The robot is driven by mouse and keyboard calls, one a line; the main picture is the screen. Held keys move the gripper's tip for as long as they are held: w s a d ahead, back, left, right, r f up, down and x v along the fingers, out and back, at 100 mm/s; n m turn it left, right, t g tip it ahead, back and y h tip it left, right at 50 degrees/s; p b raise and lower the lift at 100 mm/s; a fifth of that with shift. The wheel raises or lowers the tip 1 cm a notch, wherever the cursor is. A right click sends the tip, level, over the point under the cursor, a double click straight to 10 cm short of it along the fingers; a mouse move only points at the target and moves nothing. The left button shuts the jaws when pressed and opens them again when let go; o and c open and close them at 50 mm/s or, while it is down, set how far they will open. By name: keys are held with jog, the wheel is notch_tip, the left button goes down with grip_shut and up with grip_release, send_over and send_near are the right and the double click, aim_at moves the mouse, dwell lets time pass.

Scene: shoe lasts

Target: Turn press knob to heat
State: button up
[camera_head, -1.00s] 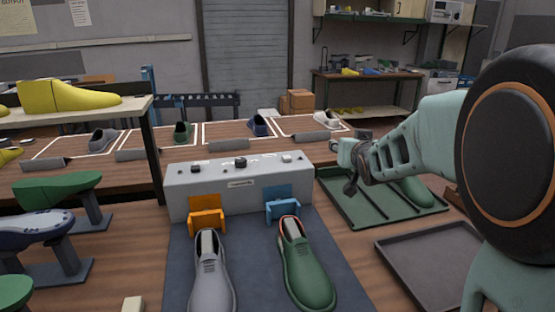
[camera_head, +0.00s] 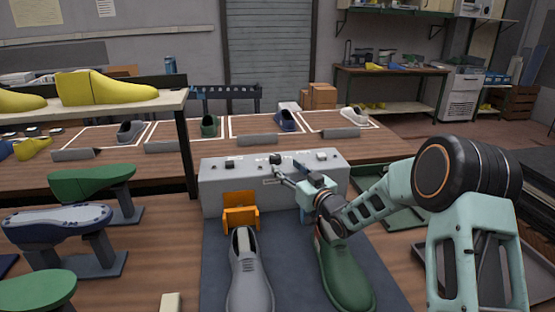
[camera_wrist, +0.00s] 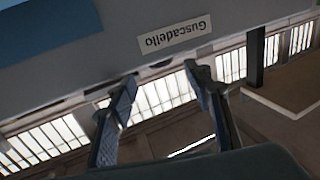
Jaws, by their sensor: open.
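The grey press box (camera_head: 225,190) stands behind two shoes, with small dark knobs along its top. The middle knob (camera_head: 275,158) is the largest. Its pointer setting is too small to read. My gripper (camera_head: 281,174) is open at the front of the box, just below and in front of the middle knob. In the wrist view my gripper (camera_wrist: 161,77) has its two fingers spread with nothing between them. The box's face (camera_wrist: 100,35) fills the top of that view, tilted and upside down, with a "Guscadello" label (camera_wrist: 174,34).
An orange clamp (camera_head: 240,210) sits before the box. A grey shoe (camera_head: 249,275) and a green shoe (camera_head: 345,275) lie on the dark mat (camera_head: 295,265). A shelf with yellow lasts (camera_head: 105,88) stands at left. A green tray (camera_head: 405,215) lies at right, partly behind my arm.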

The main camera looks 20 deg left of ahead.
aim_at(278, 160)
jog(key=x, duration=0.7)
jog(key=shift+p, duration=0.3)
jog(key=shift+c, duration=0.5)
jog(key=shift+f, duration=0.1)
jog(key=c, duration=1)
